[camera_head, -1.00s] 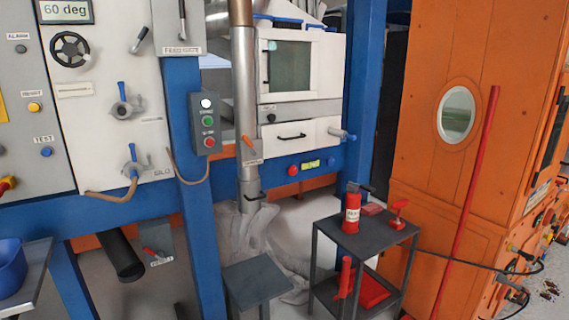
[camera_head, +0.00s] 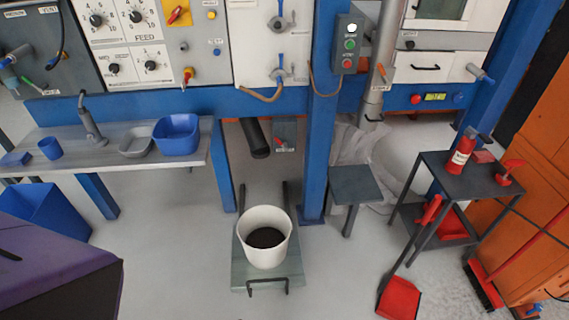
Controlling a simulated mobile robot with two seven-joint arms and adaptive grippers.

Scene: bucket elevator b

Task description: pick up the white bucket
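The white bucket (camera_head: 252,248) stands upright on a low grey-green platform (camera_head: 291,268) on the floor, near the middle of the view. The bucket is open at the top and has dark material inside. The platform has a dark handle at its front edge. A dark chute pipe (camera_head: 254,138) comes down behind and above the bucket. Neither of my grippers is in view.
A grey shelf (camera_head: 75,160) with a blue tub (camera_head: 177,134) stands at the left. A blue bin (camera_head: 46,214) and a purple-topped box (camera_head: 45,260) are on the left. A dark cart (camera_head: 470,184) stands at the right. Floor around the platform is mostly clear.

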